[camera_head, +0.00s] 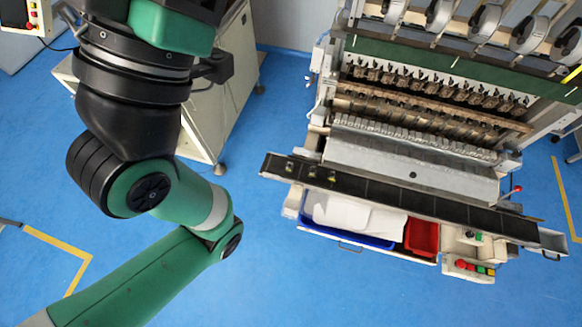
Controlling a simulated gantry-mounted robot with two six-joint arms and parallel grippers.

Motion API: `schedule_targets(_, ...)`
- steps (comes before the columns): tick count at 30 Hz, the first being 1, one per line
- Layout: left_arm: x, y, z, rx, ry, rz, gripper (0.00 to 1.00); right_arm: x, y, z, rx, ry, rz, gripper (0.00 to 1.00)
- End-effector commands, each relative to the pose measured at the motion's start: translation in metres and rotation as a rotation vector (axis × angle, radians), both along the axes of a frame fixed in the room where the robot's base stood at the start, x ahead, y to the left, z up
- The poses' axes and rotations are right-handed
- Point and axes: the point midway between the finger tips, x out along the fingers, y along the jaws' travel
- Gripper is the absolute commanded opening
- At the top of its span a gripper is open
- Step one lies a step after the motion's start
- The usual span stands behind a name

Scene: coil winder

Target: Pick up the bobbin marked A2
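No marking A2 can be read anywhere in the head view, so I cannot tell which thing is the bobbin. A few small pieces (310,173) sit on the left end of the dark conveyor (400,193) in front of the coil winder (412,168); they are too small to identify. A row of metal parts (440,88) runs across the machine, also too small to read. My green and black arm fills the left side, but neither of my grippers is in view.
Several large wire spools (484,22) stand along the machine's top. A blue bin (347,234) and a red bin (422,237) sit below the conveyor. A control box with coloured buttons (474,267) is at the lower right. A pale cabinet (225,95) stands behind my arm. Blue floor is clear at bottom centre.

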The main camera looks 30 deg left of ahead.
Motion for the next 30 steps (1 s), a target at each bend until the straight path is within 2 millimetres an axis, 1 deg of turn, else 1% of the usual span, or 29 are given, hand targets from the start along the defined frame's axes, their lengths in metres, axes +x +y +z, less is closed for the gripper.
schedule_targets(13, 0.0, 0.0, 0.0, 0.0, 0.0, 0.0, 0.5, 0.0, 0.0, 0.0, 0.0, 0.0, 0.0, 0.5)
schedule_targets(17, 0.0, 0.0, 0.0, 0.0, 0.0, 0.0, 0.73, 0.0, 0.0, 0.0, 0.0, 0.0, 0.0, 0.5)
schedule_targets(18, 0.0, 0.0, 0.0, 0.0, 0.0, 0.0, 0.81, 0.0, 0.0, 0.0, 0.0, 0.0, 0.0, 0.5)
schedule_targets(19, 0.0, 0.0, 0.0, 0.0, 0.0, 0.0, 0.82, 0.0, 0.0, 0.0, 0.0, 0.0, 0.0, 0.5)
schedule_targets(26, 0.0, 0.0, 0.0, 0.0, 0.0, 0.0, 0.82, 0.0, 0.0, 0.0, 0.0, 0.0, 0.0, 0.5)
schedule_targets(30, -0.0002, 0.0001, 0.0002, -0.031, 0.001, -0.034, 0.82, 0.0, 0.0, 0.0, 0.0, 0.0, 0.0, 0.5)
